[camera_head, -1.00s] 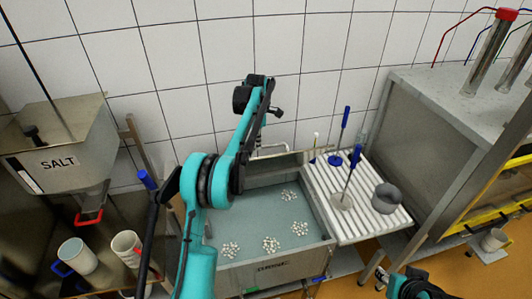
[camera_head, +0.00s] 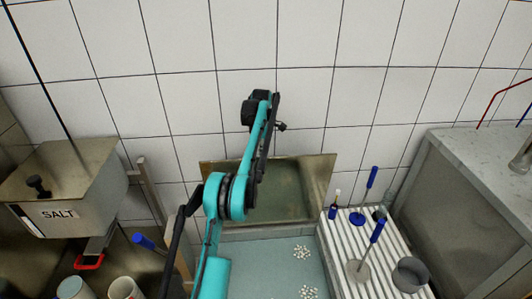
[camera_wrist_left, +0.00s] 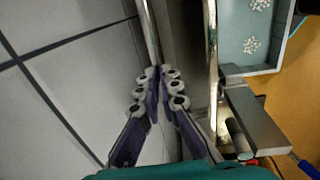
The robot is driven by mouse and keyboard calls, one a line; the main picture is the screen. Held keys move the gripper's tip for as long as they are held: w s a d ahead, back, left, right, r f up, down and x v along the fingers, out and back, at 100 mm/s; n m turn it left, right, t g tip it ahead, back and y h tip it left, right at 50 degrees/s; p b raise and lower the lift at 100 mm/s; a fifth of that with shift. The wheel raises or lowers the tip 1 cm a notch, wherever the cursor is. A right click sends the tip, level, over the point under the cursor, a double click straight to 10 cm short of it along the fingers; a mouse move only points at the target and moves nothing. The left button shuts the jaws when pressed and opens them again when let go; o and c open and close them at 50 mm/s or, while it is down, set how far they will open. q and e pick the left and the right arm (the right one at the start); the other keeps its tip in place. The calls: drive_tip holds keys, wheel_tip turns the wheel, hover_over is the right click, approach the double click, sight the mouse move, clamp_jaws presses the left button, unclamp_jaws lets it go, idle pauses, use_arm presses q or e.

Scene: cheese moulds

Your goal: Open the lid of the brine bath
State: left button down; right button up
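The brine bath (camera_head: 270,250) is open at the lower middle of the head view, with pale blue liquid and white curds inside. Its metal lid (camera_head: 318,180) stands raised at the bath's back edge, in front of the tiled wall, inner face towards me. My left arm crosses in front of the lid and hides part of it and of the bath. In the left wrist view my left gripper (camera_wrist_left: 159,72) has its fingers together at the tips, beside metal edges; I see nothing clearly held. The bath also shows there, at upper right (camera_wrist_left: 228,70). My right gripper is out of view.
A salt hopper (camera_head: 95,180) stands to the left, with cups (camera_head: 124,289) below it. A ribbed draining board (camera_head: 335,262) with blue-handled tools (camera_head: 371,182) and a grey pot (camera_head: 411,275) is right of the bath. A metal cabinet (camera_head: 460,210) stands further right.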

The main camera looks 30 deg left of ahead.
use_arm(q)
drive_tip(key=shift+a+f, duration=0.15)
drive_tip(key=shift+f, duration=0.8)
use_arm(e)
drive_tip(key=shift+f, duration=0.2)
use_arm(q)
drive_tip(key=c, duration=1.7)
unclamp_jaws()
drive_tip(key=shift+c, duration=0.2)
drive_tip(key=shift+o, duration=1)
drive_tip(key=shift+w+a+f, duration=0.35)
drive_tip(key=shift+w+f, duration=0.05)
drive_tip(key=shift+w, duration=0.15)
drive_tip(key=shift+w+a+f, duration=0.35)
drive_tip(key=shift+w+f, duration=0.05)
drive_tip(key=shift+w, duration=0.15)
drive_tip(key=shift+s+d+r, duration=0.2)
drive_tip(key=shift+s+r, duration=0.1)
drive_tip(key=shift+r, duration=0.1)
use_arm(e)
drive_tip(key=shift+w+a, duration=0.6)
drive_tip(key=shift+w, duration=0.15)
use_arm(q)
drive_tip(key=shift+w, duration=0.1)
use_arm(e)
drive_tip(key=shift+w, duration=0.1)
use_arm(q)
drive_tip(key=shift+d, duration=0.1)
